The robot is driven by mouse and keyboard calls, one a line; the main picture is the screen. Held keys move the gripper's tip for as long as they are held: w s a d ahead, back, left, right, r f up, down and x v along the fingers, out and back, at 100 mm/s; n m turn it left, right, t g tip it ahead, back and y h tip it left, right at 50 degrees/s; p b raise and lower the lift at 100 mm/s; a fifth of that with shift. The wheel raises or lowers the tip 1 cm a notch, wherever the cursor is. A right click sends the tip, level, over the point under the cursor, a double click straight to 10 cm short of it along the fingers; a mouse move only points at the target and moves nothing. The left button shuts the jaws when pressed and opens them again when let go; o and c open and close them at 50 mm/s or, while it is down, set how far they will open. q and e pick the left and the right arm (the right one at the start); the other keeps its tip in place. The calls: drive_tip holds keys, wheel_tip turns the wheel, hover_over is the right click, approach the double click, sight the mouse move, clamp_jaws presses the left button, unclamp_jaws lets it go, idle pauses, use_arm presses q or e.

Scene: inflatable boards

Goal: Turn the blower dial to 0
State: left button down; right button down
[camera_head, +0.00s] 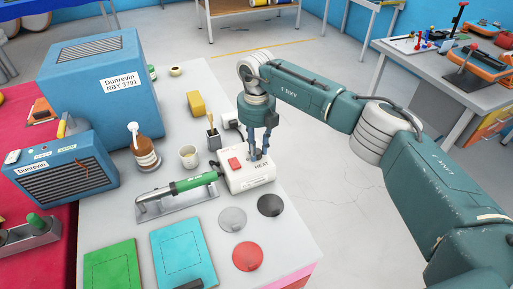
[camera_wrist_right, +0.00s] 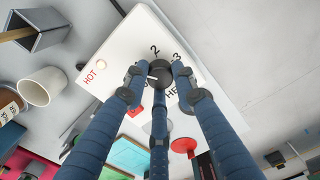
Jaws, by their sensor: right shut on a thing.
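The white control box (camera_head: 247,180) stands on the grey table with a red switch (camera_head: 235,163) on top and lettering on its front that appears to read HEAT. My right gripper (camera_head: 257,153) comes down over the box from above, its blue fingers shut around the dial. In the right wrist view the black dial (camera_wrist_right: 160,74) sits between the fingertips of the right gripper (camera_wrist_right: 156,82), with numerals 2 and 3 beside it and the word HOT near a small lamp (camera_wrist_right: 102,65). A finger partly covers the scale; I cannot read the exact setting. My left gripper is not in view.
A green-handled tool (camera_head: 195,182) lies on a metal plate left of the box. A dark pen cup (camera_head: 214,141), white cup (camera_head: 189,157) and brown bottle (camera_head: 143,150) stand behind. Grey, black and red discs (camera_head: 248,256) lie in front. Open floor is to the right.

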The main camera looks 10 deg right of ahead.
drive_tip(key=shift+f+n+b, duration=0.1)
drive_tip(key=shift+n+b, duration=0.85)
drive_tip(key=shift+n, duration=0.15)
drive_tip(key=n+b, duration=0.1)
drive_tip(key=n, duration=0.1)
drive_tip(key=shift+n+b, duration=0.3)
drive_tip(key=shift+b, duration=0.1)
drive_tip(key=n+b, duration=0.1)
drive_tip(key=n, duration=0.2)
drive_tip(key=shift+w+n+b, duration=0.1)
drive_tip(key=shift+n+b, duration=0.7)
drive_tip(key=shift+n, duration=1.1)
drive_tip(key=shift+r, duration=0.2)
drive_tip(key=c, duration=1.4)
unclamp_jaws()
